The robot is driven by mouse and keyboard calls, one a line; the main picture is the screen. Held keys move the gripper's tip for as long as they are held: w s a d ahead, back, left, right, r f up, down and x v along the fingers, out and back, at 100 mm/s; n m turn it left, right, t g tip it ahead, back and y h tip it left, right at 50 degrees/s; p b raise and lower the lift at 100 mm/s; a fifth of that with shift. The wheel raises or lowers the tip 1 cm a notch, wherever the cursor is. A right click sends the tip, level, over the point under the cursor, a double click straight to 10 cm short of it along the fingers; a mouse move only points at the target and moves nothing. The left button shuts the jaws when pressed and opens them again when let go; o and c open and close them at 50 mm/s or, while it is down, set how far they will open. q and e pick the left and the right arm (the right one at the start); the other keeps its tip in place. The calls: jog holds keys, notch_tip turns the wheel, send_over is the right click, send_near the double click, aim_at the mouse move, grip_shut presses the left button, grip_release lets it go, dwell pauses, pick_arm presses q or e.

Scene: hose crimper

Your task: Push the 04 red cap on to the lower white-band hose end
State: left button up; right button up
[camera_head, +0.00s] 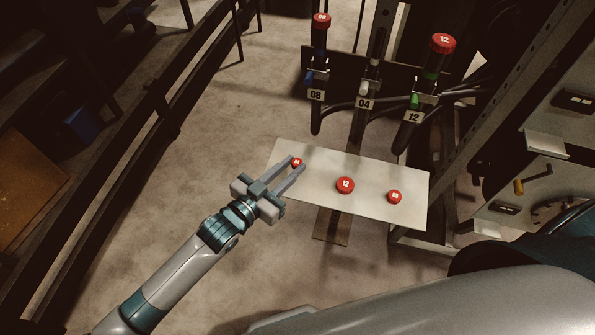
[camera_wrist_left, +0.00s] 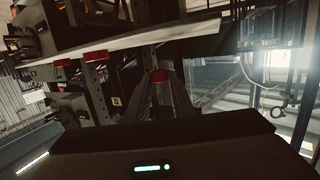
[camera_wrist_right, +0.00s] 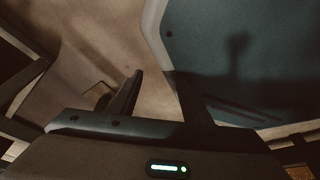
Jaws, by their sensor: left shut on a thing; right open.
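A small red cap (camera_head: 297,162) sits between the fingertips of my left gripper (camera_head: 296,166), which is shut on it over the left end of the white board. It also shows between the fingers in the left wrist view (camera_wrist_left: 159,76); its number is too small to read surely. I cannot tell whether it touches the board. The 04 label (camera_head: 365,103) hangs on the middle rack station. A white band (camera_head: 364,88) shows just above that label, its hose end partly unclear. My right gripper (camera_wrist_right: 160,95) is open and empty in the right wrist view.
The white board (camera_head: 310,187) also bears a red 12 cap (camera_head: 345,185) and a smaller red cap (camera_head: 395,197). Red caps top the 08 (camera_head: 321,20) and 12 (camera_head: 443,43) stations. Dark hoses hang around the rack. A steel post stands right.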

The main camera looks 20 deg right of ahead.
pick_arm(q)
jog(key=shift+r+p, duration=0.7)
jog(key=shift+r, duration=0.1)
jog(key=shift+r+p, duration=0.35)
pick_arm(e)
jog(key=s+d+g, duration=0.2)
jog(key=s+d, duration=0.1)
jog(key=s, duration=0.6)
jog(key=shift+d+h, duration=0.35)
jog(key=shift+h, duration=0.05)
jog(key=shift+f, duration=0.1)
